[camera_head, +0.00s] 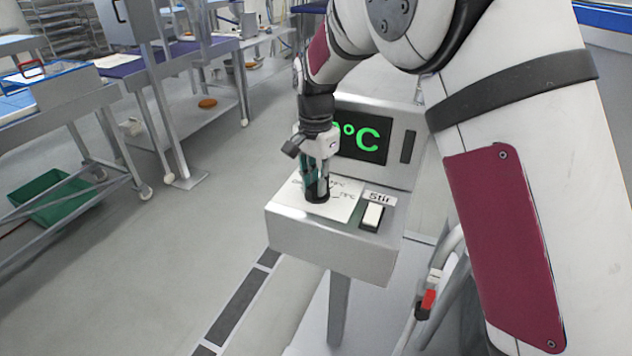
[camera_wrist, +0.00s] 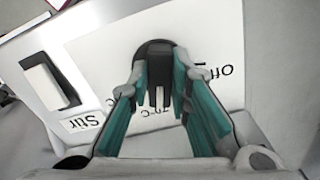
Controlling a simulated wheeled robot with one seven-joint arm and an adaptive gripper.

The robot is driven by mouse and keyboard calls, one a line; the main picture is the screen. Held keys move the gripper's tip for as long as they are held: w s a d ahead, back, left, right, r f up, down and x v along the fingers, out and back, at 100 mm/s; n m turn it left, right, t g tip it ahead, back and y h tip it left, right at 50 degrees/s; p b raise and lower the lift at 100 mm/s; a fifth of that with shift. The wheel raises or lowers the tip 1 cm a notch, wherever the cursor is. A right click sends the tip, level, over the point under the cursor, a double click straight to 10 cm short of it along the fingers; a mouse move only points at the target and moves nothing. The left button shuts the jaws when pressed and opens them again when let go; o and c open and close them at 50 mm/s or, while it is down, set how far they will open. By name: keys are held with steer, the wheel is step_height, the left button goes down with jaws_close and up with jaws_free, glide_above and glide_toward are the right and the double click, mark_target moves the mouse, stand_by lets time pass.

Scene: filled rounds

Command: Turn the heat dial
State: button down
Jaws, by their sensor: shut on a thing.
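The heat dial (camera_wrist: 154,50) is a black round knob on a white label plate. In the wrist view it sits between my fingertips, and a light mark shows on its near side. In the head view the dial (camera_head: 317,197) is partly hidden under my gripper (camera_head: 316,184). My gripper (camera_wrist: 159,75) has teal finger pads and is shut on the dial from above. The plate (camera_head: 345,190) has printed temperature marks, partly covered by the fingers; "Off" reads upside down in the wrist view. The display (camera_head: 362,138) shows green "°C", with its digits mostly hidden by my arm.
A white rocker switch (camera_head: 372,216) labelled "Stir" is right of the dial; the switch also shows at left in the wrist view (camera_wrist: 42,85). Metal tables (camera_head: 75,110) and a green bin (camera_head: 50,195) stand at left. The floor between is clear.

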steer(key=n+b, duration=0.1)
steer(key=n, duration=0.4)
steer(key=shift+d, duration=0.1)
steer(key=n+b, duration=0.1)
steer(key=n, duration=0.3)
steer(key=shift+n, duration=0.3)
steer(key=n+b, duration=0.1)
steer(key=n, duration=0.3)
steer(key=shift+d+n, duration=0.1)
steer(key=shift+n, duration=0.2)
steer(key=n, duration=0.4)
steer(key=shift+d+b, duration=0.1)
steer(key=shift+b, duration=0.3)
steer(key=shift+n, duration=0.3)
steer(key=c, duration=1.5)
jaws_free()
